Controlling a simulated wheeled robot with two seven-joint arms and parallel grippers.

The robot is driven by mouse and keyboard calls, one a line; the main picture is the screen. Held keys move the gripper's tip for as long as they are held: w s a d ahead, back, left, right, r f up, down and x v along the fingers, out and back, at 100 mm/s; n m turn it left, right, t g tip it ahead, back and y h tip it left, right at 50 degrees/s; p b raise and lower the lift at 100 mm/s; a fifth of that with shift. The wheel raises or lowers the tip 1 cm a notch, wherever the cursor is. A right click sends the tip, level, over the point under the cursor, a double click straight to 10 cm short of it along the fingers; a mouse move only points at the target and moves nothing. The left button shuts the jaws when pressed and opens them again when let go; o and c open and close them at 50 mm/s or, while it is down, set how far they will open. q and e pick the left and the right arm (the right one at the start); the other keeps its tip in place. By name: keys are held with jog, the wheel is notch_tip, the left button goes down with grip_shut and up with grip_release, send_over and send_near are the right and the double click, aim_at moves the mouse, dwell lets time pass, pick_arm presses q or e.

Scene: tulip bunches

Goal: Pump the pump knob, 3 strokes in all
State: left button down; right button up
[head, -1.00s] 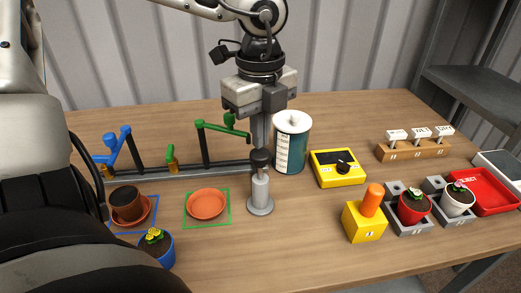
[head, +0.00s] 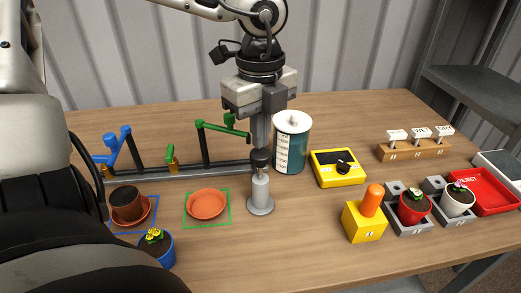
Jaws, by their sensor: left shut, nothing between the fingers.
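The pump stands upright on the table, a grey cylinder (head: 260,190) on a round base with a dark knob (head: 260,158) on top. My left gripper (head: 261,142) is shut and points straight down directly above the knob. Its fingertips are at or very near the top of the knob; I cannot tell whether they touch. Nothing shows between the fingers. My right gripper is not in view.
Close behind the pump stand a teal canister (head: 292,142) and a dark rail with a green-handled tap (head: 222,128). An orange saucer (head: 207,204) lies left. A yellow box (head: 338,168) and a yellow block with an orange post (head: 364,222) stand right.

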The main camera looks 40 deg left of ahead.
aim_at(260, 153)
pick_arm(q)
jog(key=shift+f+b, duration=0.55)
jog(key=shift+b, duration=0.1)
jog(key=shift+f+b, duration=0.3)
jog(key=shift+b, duration=0.05)
jog(key=shift+f+b, duration=0.7)
jog(key=shift+b, duration=0.15)
jog(key=shift+f+b, duration=0.5)
jog(key=shift+b, duration=0.05)
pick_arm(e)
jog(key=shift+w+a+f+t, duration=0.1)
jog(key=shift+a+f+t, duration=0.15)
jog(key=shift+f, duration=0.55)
pick_arm(q)
jog(key=shift+r, duration=0.1)
